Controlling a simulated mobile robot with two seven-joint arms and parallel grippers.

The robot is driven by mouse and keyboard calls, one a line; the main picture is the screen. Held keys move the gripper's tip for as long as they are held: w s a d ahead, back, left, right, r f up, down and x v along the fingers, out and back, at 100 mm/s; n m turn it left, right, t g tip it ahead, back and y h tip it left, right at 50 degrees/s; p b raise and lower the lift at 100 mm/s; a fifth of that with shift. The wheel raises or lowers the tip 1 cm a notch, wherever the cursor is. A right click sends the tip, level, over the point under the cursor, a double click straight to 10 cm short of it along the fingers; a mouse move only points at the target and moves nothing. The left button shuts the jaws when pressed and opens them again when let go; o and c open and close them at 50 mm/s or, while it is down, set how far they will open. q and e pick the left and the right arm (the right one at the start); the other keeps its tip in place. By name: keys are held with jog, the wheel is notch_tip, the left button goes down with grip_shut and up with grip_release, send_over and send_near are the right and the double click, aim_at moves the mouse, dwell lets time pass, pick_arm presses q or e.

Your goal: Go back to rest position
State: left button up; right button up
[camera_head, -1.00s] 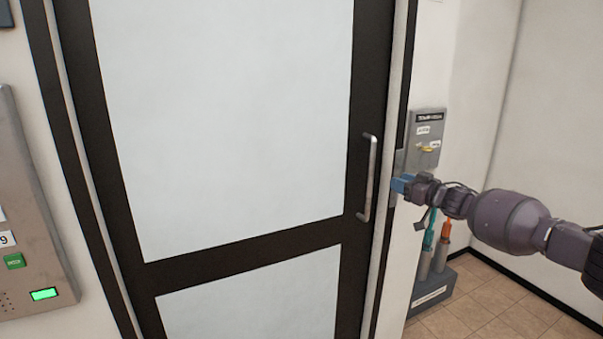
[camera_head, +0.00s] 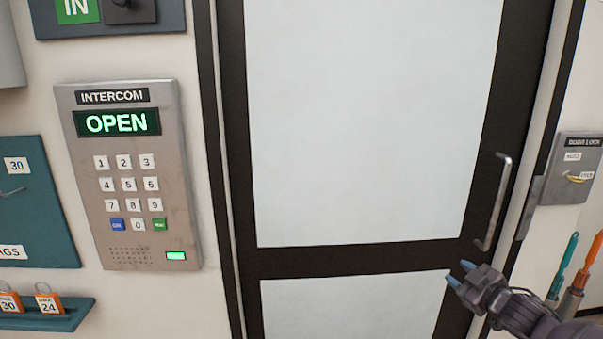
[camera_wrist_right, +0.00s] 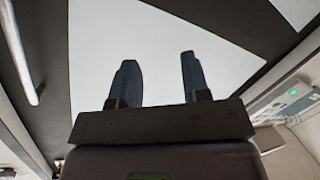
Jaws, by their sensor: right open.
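My right gripper (camera_head: 460,275) is in the lower right of the head view, in front of the door's lower part. In the right wrist view its two blue-grey fingers (camera_wrist_right: 157,85) stand apart with nothing between them. The door (camera_head: 375,120) has a dark frame and pale panels and looks closed. Its metal handle (camera_head: 497,205) is up and to the right of the gripper, and the two look apart. The handle also shows at the upper left of the wrist view (camera_wrist_right: 22,55). My left gripper is not in view.
An intercom (camera_head: 130,235) left of the door displays OPEN in green. A teal board (camera_head: 35,225) and a shelf with tagged orange padlocks (camera_head: 25,305) are further left. A grey switch box (camera_head: 572,160) and holders with teal and orange handles (camera_head: 590,255) are at right.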

jog(key=s+a+f+m+g+h, duration=0.1)
jog(key=s+a+f, duration=0.45)
jog(key=s, duration=0.25)
jog(key=s+a+f+m, duration=0.2)
jog(key=s+a+f, duration=0.3)
jog(key=s+f, duration=0.15)
jog(key=s+f+m+g+h, duration=0.1)
jog(key=s+f, duration=0.4)
jog(key=s, duration=0.5)
jog(key=s+a+f+m+g+h, duration=0.1)
jog(key=s+f+m, duration=0.3)
jog(key=s, duration=0.6)
jog(key=shift+s+a+f+m+g+h, duration=0.2)
jog(key=shift+a+f+m+g+h, duration=0.15)
jog(key=shift+g, duration=0.25)
